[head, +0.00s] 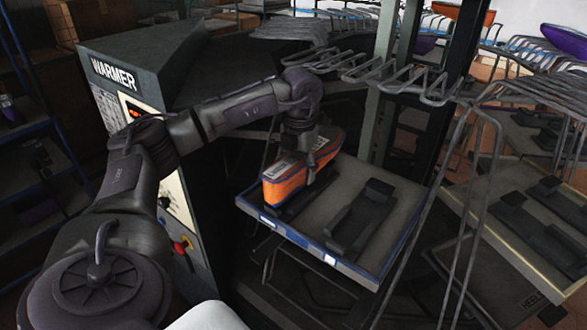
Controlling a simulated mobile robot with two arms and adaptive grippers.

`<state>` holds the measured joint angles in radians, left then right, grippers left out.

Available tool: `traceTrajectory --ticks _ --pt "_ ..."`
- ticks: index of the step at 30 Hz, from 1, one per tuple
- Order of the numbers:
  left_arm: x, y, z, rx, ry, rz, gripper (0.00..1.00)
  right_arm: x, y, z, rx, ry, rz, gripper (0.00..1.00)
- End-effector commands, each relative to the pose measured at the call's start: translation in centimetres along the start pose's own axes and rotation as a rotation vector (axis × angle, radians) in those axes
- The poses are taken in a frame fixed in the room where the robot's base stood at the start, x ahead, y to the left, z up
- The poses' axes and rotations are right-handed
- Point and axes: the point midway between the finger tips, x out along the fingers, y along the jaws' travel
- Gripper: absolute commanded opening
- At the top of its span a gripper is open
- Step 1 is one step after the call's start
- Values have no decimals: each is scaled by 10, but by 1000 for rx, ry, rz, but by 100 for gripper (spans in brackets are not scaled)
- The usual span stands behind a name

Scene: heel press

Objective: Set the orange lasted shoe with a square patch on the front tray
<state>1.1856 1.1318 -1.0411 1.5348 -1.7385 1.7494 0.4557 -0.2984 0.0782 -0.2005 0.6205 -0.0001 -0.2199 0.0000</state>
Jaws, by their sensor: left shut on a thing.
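The orange lasted shoe (287,184) is at the left side of the front tray (343,178), over or on the left black holder. A grey patch with markings shows on its upper side, but its shape is hard to make out. My left gripper (314,170) reaches down from above and is shut on the shoe. I cannot tell whether the shoe's underside touches the holder. The tray's right black holder (361,217) is empty. My right gripper is not in view.
A dark warmer cabinet (140,75) stands at left, close to my left arm. Bent metal wire racks (390,75) and a dark upright post stand behind the tray. Another tray with empty black holders (528,225) is at right. Orange and purple shoes sit on racks at upper right.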

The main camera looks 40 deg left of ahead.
Motion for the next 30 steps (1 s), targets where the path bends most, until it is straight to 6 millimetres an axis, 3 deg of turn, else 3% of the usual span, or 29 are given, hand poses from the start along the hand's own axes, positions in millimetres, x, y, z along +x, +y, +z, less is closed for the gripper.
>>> traceTrajectory --ticks 26,27,30 --pt "4 -1 4 -2 -11 -5 0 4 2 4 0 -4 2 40" --pt "4 -1 4 -2 -12 -5 65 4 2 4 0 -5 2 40" --pt "4 -1 4 -1 -11 -5 81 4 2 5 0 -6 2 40"
